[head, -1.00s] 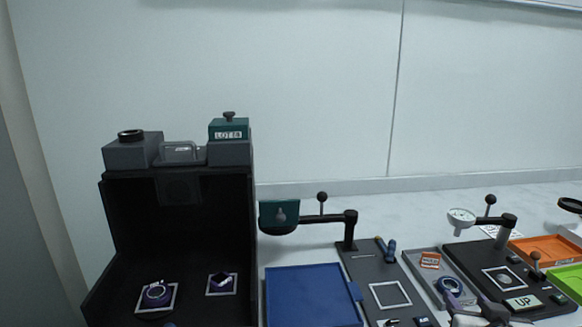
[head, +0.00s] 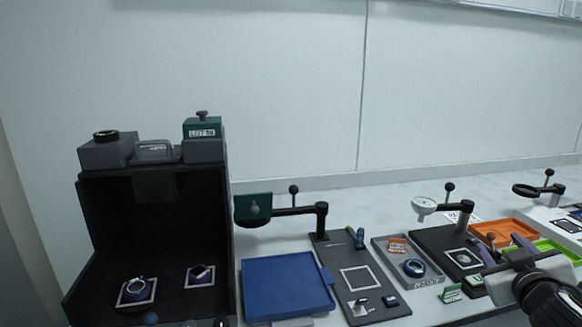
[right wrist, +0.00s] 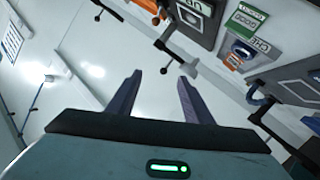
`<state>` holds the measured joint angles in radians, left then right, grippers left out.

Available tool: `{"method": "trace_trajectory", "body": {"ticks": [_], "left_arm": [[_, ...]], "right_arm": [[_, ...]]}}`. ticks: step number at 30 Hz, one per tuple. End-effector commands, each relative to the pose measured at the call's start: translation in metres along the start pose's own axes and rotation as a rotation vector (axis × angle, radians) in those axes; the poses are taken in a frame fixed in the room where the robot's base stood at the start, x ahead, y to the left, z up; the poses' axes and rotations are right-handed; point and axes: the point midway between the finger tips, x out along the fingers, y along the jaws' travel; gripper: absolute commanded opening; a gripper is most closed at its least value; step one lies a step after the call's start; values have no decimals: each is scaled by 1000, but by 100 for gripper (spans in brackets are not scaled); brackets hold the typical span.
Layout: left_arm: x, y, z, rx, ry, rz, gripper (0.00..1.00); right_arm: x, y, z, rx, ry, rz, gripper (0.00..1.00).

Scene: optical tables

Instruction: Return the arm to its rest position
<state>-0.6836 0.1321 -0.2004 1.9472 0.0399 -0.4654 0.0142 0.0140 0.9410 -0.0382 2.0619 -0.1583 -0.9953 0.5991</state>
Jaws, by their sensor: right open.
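My right gripper (head: 488,246) is at the lower right of the head view, over the front of the table, with its arm coming in from the bottom right corner. It is open and holds nothing. In the right wrist view its two purple fingers (right wrist: 155,78) stand apart with empty space between them. The view between and beyond the fingers shows the white table top and several fixtures at an angle. My left gripper is not in view.
A black booth (head: 150,215) stands at the left with two small pieces inside. A blue tray (head: 287,285), a dark station plate (head: 345,262), a grey tray (head: 425,284) and an orange tray (head: 490,228) run rightward. Posts with swing arms (head: 322,222) rise behind them.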

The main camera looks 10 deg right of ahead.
Motion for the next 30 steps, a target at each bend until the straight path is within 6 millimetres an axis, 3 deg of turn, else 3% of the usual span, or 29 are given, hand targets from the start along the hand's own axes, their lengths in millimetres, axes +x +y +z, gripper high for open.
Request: {"method": "trace_trajectory", "body": {"ticks": [5, 11, 19, 24, 30], "left_arm": [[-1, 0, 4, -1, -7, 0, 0], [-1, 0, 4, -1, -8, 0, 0], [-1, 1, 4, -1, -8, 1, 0], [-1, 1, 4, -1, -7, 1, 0], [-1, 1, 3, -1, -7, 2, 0]], "right_arm": [[-5, -38, 52, -128, -57, -108, 46], [-27, -89, 126, -279, -124, -273, 46], [-100, -158, 253, -486, -211, -569, 46], [-148, -180, 306, -557, -237, -708, 46], [-204, -196, 356, -612, -260, -846, 46]]}}
